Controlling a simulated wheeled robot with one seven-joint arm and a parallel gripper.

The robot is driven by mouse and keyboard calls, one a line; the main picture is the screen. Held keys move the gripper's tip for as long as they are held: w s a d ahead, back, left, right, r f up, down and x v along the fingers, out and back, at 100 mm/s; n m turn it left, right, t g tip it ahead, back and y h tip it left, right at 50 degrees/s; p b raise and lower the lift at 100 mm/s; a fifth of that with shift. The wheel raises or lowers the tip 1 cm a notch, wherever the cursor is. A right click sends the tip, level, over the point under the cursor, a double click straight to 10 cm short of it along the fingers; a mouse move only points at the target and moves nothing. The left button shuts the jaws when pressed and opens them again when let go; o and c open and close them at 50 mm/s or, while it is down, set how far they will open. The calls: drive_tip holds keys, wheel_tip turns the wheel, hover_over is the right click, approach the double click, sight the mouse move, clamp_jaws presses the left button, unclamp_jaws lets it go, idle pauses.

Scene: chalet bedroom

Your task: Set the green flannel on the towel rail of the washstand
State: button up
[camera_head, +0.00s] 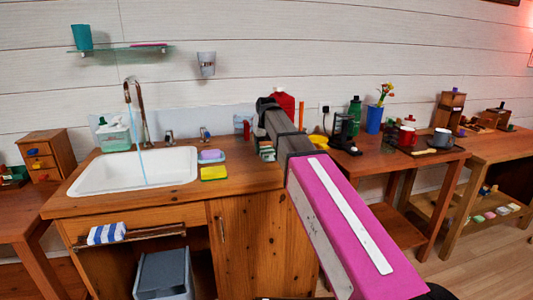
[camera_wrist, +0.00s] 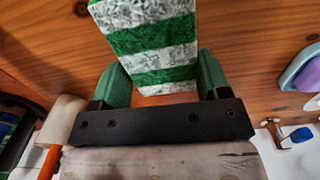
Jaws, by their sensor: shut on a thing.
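The green flannel (camera_wrist: 152,45) is striped green and white, and my gripper (camera_wrist: 160,76) is shut on it in the wrist view. In the head view the flannel (camera_head: 266,154) shows small above the washstand top, right of the sink, partly hidden by my arm. The washstand (camera_head: 250,180) is a wooden cabinet with a white sink. Its towel rail (camera_head: 160,233) runs along the front below the sink, left of the cabinet door. A blue-and-white striped cloth (camera_head: 107,233) hangs on the rail's left part. The rail's right part is bare.
Water runs from the tap (camera_head: 140,110) into the sink (camera_head: 130,172). A purple soap dish (camera_head: 211,156) and a yellow sponge (camera_head: 214,173) lie between sink and flannel. A grey bin (camera_head: 164,275) stands below the rail. A side table with mugs (camera_head: 442,138) is at right.

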drive_tip(key=shift+f, duration=0.95)
drive_tip(key=shift+f, duration=0.1)
drive_tip(key=o, duration=1)
